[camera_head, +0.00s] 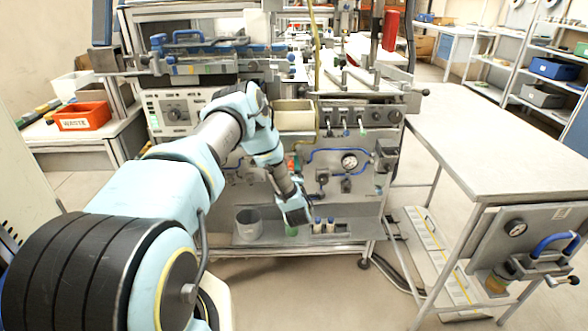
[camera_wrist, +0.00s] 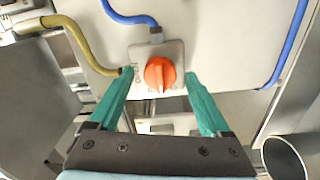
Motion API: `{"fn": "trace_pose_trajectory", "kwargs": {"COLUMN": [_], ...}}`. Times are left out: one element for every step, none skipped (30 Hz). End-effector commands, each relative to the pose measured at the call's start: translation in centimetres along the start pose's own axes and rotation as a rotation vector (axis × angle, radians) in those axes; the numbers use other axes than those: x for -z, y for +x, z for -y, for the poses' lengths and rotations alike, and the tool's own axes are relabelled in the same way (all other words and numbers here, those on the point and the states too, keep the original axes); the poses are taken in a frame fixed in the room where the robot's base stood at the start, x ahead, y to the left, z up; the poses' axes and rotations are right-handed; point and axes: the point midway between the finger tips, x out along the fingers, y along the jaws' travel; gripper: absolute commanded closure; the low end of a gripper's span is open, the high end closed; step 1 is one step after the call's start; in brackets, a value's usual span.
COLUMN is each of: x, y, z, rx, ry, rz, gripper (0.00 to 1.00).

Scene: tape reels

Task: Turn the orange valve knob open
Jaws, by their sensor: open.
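The orange valve knob (camera_wrist: 160,75) sits on a small light square plate (camera_wrist: 174,52) on the panel in the wrist view. Its raised grip ridge runs roughly up and down in that view. My gripper (camera_wrist: 160,77) is open, with one teal finger left of the knob and one right of it. A gap shows between each finger and the knob; how deep the fingertips reach is unclear. In the head view my wrist (camera_head: 293,207) hangs low in front of the machine. A small orange patch shows beside my forearm there, but I cannot tell whether it is the knob.
A blue hose (camera_wrist: 130,17) meets the plate from above and a yellow hose (camera_wrist: 85,48) from the left. A grey cylinder (camera_wrist: 284,158) is at lower right. In the head view, a grey cup (camera_head: 249,223) stands on the machine's low shelf; a table (camera_head: 500,140) is to the right.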

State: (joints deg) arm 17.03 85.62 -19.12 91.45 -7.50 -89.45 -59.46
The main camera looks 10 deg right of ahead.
Motion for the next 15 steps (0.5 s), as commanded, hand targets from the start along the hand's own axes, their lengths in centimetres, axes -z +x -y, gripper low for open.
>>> {"fn": "trace_pose_trajectory", "kwargs": {"x": [-0.01, -0.01, -0.01, -0.01, -0.01, -0.01, -0.01, -0.01, -0.01, -0.01, -0.01, -0.01, -0.01, -0.01, -0.01], "y": [0.16, 0.22, 0.28, 0.30, 0.30, 0.30, 0.29, 0.29, 0.29, 0.28, 0.28, 0.28, 0.28, 0.27, 0.28], "z": [0.01, 0.02, 0.03, 0.03, 0.04, 0.04, 0.04, 0.04, 0.04, 0.04, 0.04, 0.04, 0.03, 0.03, 0.03], "rx": [0.000, 0.000, 0.000, 0.000, 0.000, 0.000, 0.000, 0.000, 0.000, 0.000, 0.000, 0.000, 0.000, 0.000, 0.000], "ry": [0.000, 0.001, 0.001, 0.001, 0.001, 0.001, 0.001, 0.001, 0.001, 0.001, 0.001, 0.001, 0.000, 0.000, 0.000], "rz": [0.000, 0.000, 0.001, 0.001, 0.001, 0.001, 0.001, 0.001, 0.001, 0.001, 0.001, 0.001, 0.001, 0.001, 0.001], "gripper": [0.19, 0.19, 0.19, 0.19, 0.19, 0.19, 0.19, 0.19, 0.19, 0.21, 0.24, 0.29, 0.32, 0.35, 0.40]}}
